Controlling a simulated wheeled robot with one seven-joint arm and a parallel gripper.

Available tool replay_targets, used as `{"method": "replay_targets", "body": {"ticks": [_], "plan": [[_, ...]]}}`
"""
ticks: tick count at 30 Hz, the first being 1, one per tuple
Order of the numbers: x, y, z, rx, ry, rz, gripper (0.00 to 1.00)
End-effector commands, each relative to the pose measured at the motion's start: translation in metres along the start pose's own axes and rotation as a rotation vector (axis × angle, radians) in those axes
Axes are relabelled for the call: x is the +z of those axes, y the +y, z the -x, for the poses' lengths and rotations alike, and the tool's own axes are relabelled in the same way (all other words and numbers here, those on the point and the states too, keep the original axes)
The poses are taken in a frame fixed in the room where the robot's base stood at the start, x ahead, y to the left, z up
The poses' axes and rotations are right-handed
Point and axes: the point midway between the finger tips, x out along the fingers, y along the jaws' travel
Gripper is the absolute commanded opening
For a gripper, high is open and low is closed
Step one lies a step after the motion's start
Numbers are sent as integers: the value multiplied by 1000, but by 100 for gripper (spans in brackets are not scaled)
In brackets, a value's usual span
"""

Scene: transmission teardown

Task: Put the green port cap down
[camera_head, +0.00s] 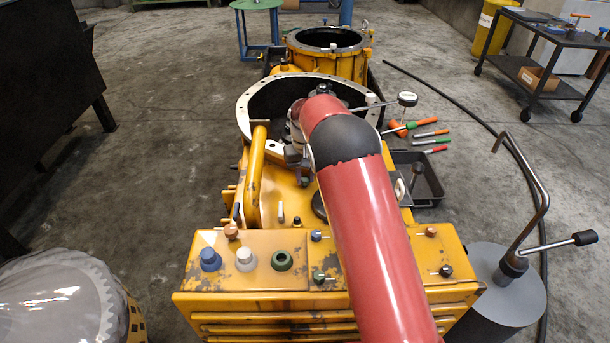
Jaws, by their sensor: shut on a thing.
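A green round piece (282,260) with a dark middle sits on the yellow housing's (330,255) front top, right of a white cap (246,259) and a blue cap (210,259). I cannot tell whether it is a cap or an open port ring. My gripper (298,163) is partly hidden by my red arm, over the housing near its large round opening. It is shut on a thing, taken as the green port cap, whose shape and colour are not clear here.
A dark tray (429,186) lies right of the housing, near several coloured-handled tools (430,134). A grey cylinder (500,285) with a bent rod stands at front right. A second yellow ring housing (330,60) is behind. A black cart (540,60) stands at far right.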

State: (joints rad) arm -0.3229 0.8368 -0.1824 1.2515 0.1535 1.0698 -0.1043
Motion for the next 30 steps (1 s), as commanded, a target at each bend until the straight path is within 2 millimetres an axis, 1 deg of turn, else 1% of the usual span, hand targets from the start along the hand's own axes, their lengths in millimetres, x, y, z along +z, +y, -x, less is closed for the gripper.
{"method": "replay_targets", "body": {"ticks": [3, 4, 8, 16, 20, 23, 30], "plan": [[0, 0, -3, 0, 0, 0, 0], [0, 0, -2, 0, 0, 0, 28], [0, 0, -2, 0, 0, -1, 45], [0, 0, -1, 0, 0, -1, 46], [0, 0, 7, -1, 1, 0, 46], [-1, 0, 23, -1, 4, -1, 46], [-1, 0, 76, -1, 4, -1, 46]]}}
